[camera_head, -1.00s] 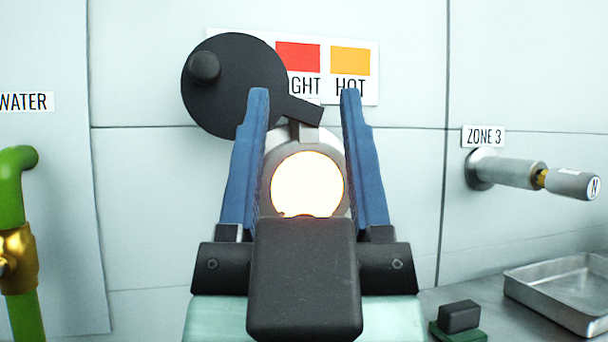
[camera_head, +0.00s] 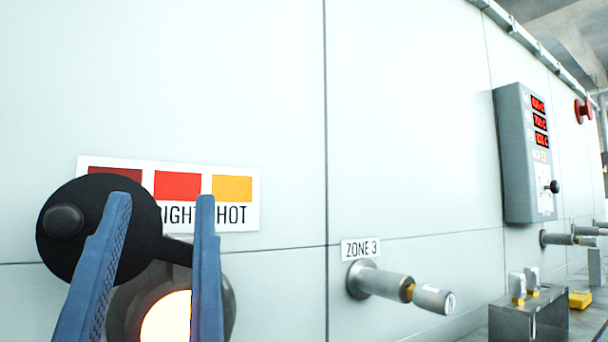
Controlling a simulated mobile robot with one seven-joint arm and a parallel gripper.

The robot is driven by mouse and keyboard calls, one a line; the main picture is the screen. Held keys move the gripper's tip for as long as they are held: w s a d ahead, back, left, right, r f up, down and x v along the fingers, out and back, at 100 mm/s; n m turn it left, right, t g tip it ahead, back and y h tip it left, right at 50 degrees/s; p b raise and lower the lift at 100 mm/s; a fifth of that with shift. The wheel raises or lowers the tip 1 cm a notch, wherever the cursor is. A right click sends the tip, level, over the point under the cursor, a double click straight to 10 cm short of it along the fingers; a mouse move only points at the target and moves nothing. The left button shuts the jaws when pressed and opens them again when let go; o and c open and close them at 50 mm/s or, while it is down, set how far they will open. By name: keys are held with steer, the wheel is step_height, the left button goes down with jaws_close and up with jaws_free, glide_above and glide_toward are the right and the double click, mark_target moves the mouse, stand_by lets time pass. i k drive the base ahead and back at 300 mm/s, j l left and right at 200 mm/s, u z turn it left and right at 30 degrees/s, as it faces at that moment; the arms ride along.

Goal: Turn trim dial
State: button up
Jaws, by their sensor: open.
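A grey control box (camera_head: 522,155) with red number displays is on the wall at the right. A small black knob (camera_head: 552,187) sticks out beside its pale scale; it may be the trim dial, but no label is readable. My gripper (camera_head: 161,208) is at the lower left, far left of the box. Its two blue fingers are apart, with nothing seen held between them. They stand in front of a black swing cover (camera_head: 75,250) and a glowing round port (camera_head: 167,318), hiding parts of both.
A colour chart (camera_head: 235,215) is above the port. A metal valve handle (camera_head: 395,288) juts from the wall under the ZONE 3 label (camera_head: 361,249). A metal block (camera_head: 525,318) and a yellow item (camera_head: 580,299) are at the lower right. A red button (camera_head: 582,111) is beyond the box.

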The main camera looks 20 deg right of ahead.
mark_target(554, 187)
steer(key=z, duration=1.6)
